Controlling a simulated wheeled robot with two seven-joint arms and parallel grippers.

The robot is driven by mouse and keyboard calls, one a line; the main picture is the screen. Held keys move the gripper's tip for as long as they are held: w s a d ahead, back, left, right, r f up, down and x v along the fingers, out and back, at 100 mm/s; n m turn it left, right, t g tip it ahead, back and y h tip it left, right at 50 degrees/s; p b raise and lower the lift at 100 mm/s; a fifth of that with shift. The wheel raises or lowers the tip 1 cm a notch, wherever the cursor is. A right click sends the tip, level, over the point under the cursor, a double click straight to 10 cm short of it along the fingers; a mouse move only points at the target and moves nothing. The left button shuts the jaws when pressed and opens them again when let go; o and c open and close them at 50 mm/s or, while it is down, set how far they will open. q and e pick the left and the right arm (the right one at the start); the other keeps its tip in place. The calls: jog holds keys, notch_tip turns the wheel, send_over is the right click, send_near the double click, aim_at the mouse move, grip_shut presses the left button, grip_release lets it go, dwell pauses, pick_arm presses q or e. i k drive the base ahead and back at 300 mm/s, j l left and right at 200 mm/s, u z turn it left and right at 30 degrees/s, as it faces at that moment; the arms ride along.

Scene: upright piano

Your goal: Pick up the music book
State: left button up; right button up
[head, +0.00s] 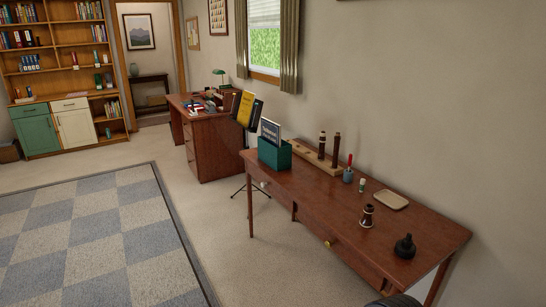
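A yellow book (244,107) stands upright on a black music stand (240,185) beyond the far end of the near wooden table. A dark book or panel shows beside it on the stand. Another thin book with a white and dark blue cover (270,131) stands in a teal box (275,156) on the table's far end. The lettering is too small to read, so I cannot tell for sure which one is the music book. Neither of my grippers shows in this view.
The near wooden table (330,211) runs along the right wall, holding a wooden rack with dark upright pieces, a tan tray (391,200) and a black bulb-shaped thing (405,247). A desk (211,150) stands behind. The checkered rug (90,235) on the left is clear.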

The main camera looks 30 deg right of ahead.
aim_at(247, 104)
jog(key=i+z, duration=0.15)
jog(key=i, duration=0.65)
jog(key=i+l, duration=0.1)
jog(key=i, duration=1.25)
jog(key=i+l, duration=0.1)
jog(key=i, duration=1.2)
jog(key=i+z, duration=0.2)
jog(key=i, duration=0.25)
jog(key=i+z, duration=0.15)
jog(key=i, duration=0.3)
jog(key=i+j+z, duration=0.2)
jog(key=i, duration=0.25)
jog(key=i+j+z, duration=0.2)
jog(key=i, duration=0.25)
